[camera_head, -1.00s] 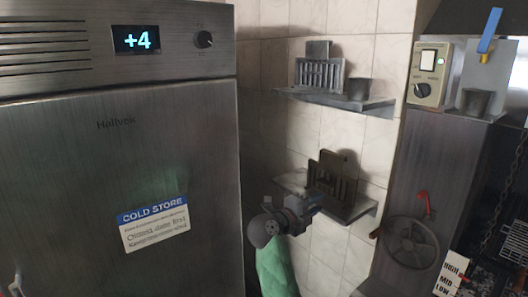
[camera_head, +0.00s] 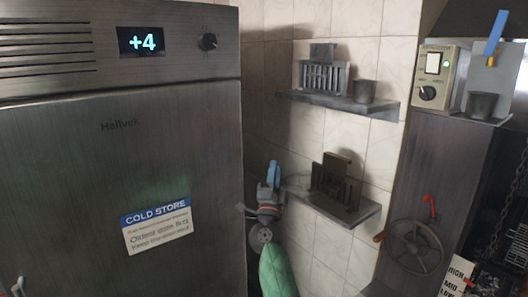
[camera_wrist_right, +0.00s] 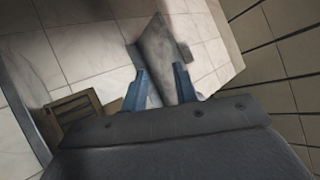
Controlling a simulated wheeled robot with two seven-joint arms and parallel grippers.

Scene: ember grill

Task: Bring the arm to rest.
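My right gripper (camera_head: 272,172) is raised between the cold store and the lower wall shelf in the head view, its blue fingers pointing up. My green-sleeved right arm comes up from below it. In the right wrist view the two blue fingers (camera_wrist_right: 160,86) stand apart with nothing held between them. A grey slab-like surface shows beyond them, out of their grip. My left gripper does not show.
The steel cold store (camera_head: 120,190) fills the left. An upper shelf (camera_head: 345,103) and a lower shelf (camera_head: 350,208) with dark racks stick out from the tiled wall. A handwheel (camera_head: 416,247) and a control box (camera_head: 430,75) stand right.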

